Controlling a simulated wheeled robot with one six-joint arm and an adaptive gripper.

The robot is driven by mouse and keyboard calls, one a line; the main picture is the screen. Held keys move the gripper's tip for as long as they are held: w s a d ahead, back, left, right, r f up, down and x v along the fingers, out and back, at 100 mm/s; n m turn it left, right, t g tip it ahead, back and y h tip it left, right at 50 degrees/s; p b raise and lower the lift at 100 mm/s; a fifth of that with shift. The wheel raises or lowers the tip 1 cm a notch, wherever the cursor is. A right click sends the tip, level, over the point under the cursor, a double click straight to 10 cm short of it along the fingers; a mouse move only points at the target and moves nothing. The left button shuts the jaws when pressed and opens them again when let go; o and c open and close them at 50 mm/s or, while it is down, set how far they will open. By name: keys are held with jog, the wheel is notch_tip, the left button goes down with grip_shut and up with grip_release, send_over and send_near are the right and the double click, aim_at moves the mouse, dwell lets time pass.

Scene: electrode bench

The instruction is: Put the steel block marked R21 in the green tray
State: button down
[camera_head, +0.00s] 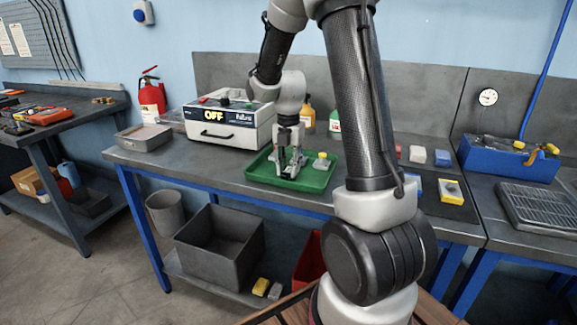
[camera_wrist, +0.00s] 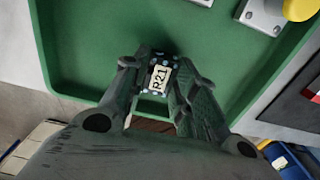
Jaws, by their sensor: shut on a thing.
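The steel block marked R21 (camera_wrist: 160,77) is between my fingertips in the wrist view, with its white label facing the camera. My gripper (camera_head: 290,163) is shut on it and points down inside the outline of the green tray (camera_head: 285,184). The tray's green floor (camera_wrist: 90,40) shows around the block in the wrist view. I cannot tell whether the block touches the floor. In the head view the fingers hide most of the block. A grey piece with a yellow knob (camera_head: 321,160) stands in the right part of the tray.
A white box with an OFF display (camera_head: 225,135) stands left of the tray, with a grey tray (camera_head: 144,138) beyond it. Bottles (camera_head: 308,120) stand behind. Several blocks (camera_head: 451,191) lie to the right, near a blue bin (camera_head: 505,160).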

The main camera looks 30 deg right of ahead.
aim_at(289, 169)
jog(key=c, duration=1.1)
grip_release()
notch_tip(289, 169, up, 12)
jog(key=shift+s+a+r+m+t, duration=0.8)
jog(key=shift+s+r+m, duration=0.15)
jog(key=shift+s+m, duration=3.15)
jog(key=shift+s+a+r+m+t, duration=0.65)
jog(key=shift+s+a+r+m, duration=0.25)
jog(key=shift+s+m, duration=3.2)
jog(key=shift+s+a+r+m+t, duration=0.75)
jog(key=shift+s+r+m, duration=0.25)
jog(key=shift+s+m, duration=3.1)
jog(key=shift+w+m, duration=0.5)
jog(key=shift+w, duration=0.05)
